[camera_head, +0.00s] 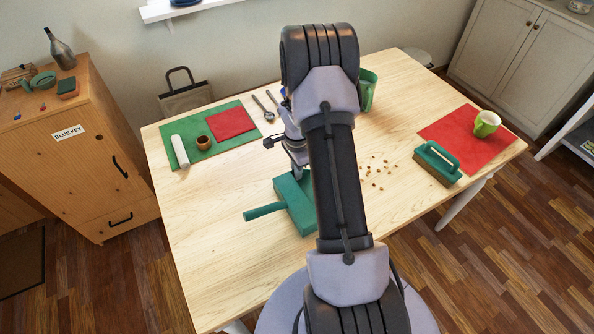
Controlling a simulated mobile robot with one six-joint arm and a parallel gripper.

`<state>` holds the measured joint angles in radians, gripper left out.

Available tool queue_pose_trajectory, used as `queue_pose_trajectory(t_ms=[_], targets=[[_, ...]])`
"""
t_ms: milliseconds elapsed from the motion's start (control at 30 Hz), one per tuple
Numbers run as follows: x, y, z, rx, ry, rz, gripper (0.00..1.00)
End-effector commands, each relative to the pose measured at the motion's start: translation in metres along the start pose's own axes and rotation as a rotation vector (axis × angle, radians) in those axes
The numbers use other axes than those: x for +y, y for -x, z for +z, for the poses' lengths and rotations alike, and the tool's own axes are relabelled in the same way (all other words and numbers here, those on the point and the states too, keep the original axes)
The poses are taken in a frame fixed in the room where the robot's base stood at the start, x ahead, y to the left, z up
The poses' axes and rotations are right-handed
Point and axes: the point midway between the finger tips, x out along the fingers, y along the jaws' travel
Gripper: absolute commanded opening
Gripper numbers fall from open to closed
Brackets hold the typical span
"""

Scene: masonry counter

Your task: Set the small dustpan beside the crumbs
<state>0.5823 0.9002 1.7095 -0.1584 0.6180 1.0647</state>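The small dustpan (298,206) is teal and lies on the wooden table (215,248), left of my arm, with its handle (264,211) pointing left. Its right part is hidden behind my arm. My gripper (298,174) is pointed down at the dustpan's far edge. It is small and partly hidden, so I cannot tell whether the fingers touch or hold the dustpan. Several brown crumbs (376,172) lie scattered on the table to the right of my arm, apart from the dustpan.
A green mat (226,145) with small items lies back left. A green pitcher (368,90) stands behind my arm. The front left table is clear.

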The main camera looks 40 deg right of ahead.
Motion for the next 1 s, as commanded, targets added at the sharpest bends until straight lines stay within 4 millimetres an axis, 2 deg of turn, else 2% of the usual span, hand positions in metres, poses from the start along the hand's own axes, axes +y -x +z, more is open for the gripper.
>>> queue_pose_trajectory(t_ms=[33,100,167,467,567,800,900,1000], targets=[[0.0,-0.003,0.0,0.0,0.0,0.0,0.0],[0.0,-0.002,0.0,0.0,0.0,0.0,0.15],[0.0,-0.002,0.0,0.0,0.0,0.0,0.25],[0.0,0.0,0.0,0.0,0.0,0.0,0.25],[-0.001,0.015,0.0,0.001,0.0,-0.002,0.25],[-0.001,0.085,0.0,0.001,0.0,-0.003,0.25],[0.0,0.106,0.0,0.0,0.0,-0.001,0.25],[0.0,0.118,0.0,0.0,-0.001,-0.001,0.25]])
